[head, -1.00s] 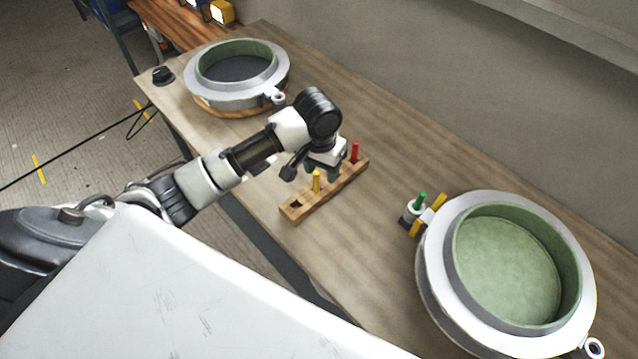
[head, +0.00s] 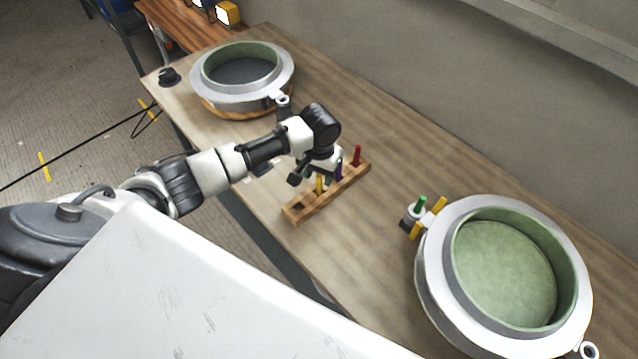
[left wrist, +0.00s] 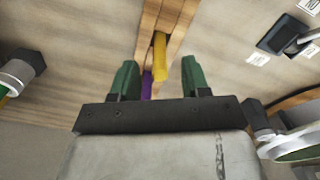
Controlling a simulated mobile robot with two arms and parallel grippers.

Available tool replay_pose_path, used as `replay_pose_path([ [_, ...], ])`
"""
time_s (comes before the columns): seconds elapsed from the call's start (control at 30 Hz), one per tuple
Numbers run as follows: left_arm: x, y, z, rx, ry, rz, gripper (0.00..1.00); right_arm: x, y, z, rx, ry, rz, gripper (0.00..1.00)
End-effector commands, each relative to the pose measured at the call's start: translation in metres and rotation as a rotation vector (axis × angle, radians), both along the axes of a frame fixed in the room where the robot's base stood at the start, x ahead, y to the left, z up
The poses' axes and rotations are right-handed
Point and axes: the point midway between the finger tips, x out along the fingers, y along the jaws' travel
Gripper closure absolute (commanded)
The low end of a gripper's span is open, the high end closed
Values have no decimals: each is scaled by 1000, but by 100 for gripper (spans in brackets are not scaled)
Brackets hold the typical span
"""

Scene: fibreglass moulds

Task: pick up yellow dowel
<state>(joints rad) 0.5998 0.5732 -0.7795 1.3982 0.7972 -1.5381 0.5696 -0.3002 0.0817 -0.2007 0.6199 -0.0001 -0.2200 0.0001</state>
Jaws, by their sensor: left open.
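The yellow dowel (head: 319,183) stands upright in a wooden rack (head: 301,210) on the table. My left gripper (head: 322,177) is open just above the rack, beside the top of the yellow dowel. In the left wrist view the yellow dowel (left wrist: 160,57) lies between the two green fingertips (left wrist: 155,75), nearer the right one, with no finger closed on it. A purple dowel (left wrist: 147,84) shows between the fingers too, partly hidden by the gripper body. A red dowel (head: 357,155) stands at the rack's far end. My right gripper is not in view.
Another round mould (head: 284,82) stands at the far left. The table between rack and right mould is clear.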

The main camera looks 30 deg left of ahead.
Motion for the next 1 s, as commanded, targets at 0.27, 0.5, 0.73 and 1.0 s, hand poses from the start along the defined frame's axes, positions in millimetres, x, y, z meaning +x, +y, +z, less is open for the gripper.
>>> replay_pose_path([
  [0.27, 0, 0, -13, 1, -1, -1, 54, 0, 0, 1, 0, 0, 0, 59],
  [0.5, 0, 0, -12, 1, -1, -1, 77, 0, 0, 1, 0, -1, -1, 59],
  [0.73, 0, 0, -12, 0, -1, -1, 100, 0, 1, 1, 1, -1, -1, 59],
  [1.0, 0, 0, -10, 0, -2, -1, 100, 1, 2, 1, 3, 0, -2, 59],
])
